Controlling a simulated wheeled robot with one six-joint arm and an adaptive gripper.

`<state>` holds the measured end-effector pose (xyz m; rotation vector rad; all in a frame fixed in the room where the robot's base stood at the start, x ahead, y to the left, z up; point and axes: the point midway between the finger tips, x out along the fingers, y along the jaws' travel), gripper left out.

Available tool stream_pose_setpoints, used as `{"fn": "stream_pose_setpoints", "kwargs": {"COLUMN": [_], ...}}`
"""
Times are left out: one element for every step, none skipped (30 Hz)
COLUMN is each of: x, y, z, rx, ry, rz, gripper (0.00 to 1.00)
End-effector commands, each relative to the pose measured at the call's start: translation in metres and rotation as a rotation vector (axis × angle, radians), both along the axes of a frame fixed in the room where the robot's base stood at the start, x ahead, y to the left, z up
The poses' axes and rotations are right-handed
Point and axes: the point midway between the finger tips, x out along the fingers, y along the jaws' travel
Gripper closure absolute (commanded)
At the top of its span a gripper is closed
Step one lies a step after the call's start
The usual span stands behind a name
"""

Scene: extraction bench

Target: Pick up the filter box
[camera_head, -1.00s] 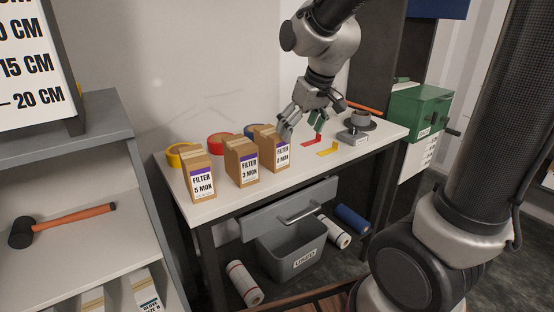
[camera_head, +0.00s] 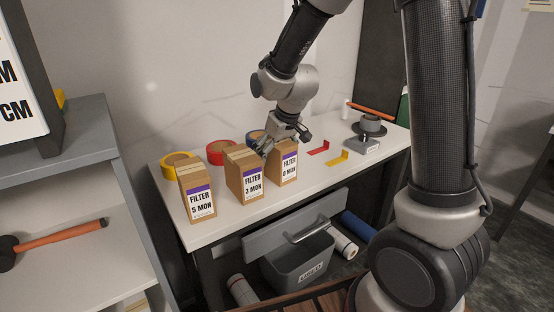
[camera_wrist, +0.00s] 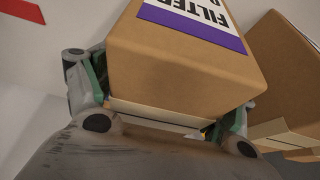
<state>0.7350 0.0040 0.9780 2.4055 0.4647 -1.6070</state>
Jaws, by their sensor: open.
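Three brown filter boxes with purple-striped white labels stand upright in a row on the white bench. They are the "5 MON" box (camera_head: 197,194), the "3 MON" box (camera_head: 245,176) and the right box (camera_head: 284,167), whose label seems to read "0 MON". My gripper (camera_head: 284,145) is at the top of the right box. In the wrist view the right box (camera_wrist: 185,65) lies between the open fingers of my gripper (camera_wrist: 160,108). Whether either finger touches it I cannot tell. Another box (camera_wrist: 290,75) shows close by on the right of that view.
Red (camera_head: 319,151) and yellow (camera_head: 338,160) angled pieces and a grey device (camera_head: 366,146) are to the right.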

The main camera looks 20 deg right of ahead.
Motion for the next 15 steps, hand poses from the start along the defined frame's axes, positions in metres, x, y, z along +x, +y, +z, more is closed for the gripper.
{"fn": "stream_pose_setpoints", "kwargs": {"x": [0.0,0.0,0.0,0.0,-0.0001,-0.0001,-0.0001,-0.0002,-0.0002,-0.0002,-0.0002,-0.0002,-0.0002,-0.0001,-0.0001], "y": [0.0,0.0,0.0,0.0,0.0,0.0,0.0,-0.0001,-0.0001,-0.0001,-0.0001,-0.0001,-0.0001,0.0,0.0], "z": [0.0002,0.0003,0.0003,0.0003,0.0003,0.0001,0.0,-0.0004,-0.0008,-0.0012,-0.0016,-0.0021,-0.0027,-0.0031,-0.0036], "rx": [0.0,0.0,0.0,0.0,0.0,0.0,0.0,0.0,0.0,0.0,0.0,0.0,0.0,0.0,0.0], "ry": [0.0,0.0,0.0,0.0,0.0,0.0,0.0,0.0,0.0,0.0,0.0,0.0,0.0,0.0,0.0], "rz": [0.0,0.0,0.0,0.0,0.0,0.0,0.0,0.0,0.0,0.0,0.0,0.0,0.0,0.0,0.0], "gripper": [0.17,0.17,0.17,0.17,0.17,0.17,0.17,0.17,0.17,0.17,0.17,0.17,0.17,0.17,0.17]}}
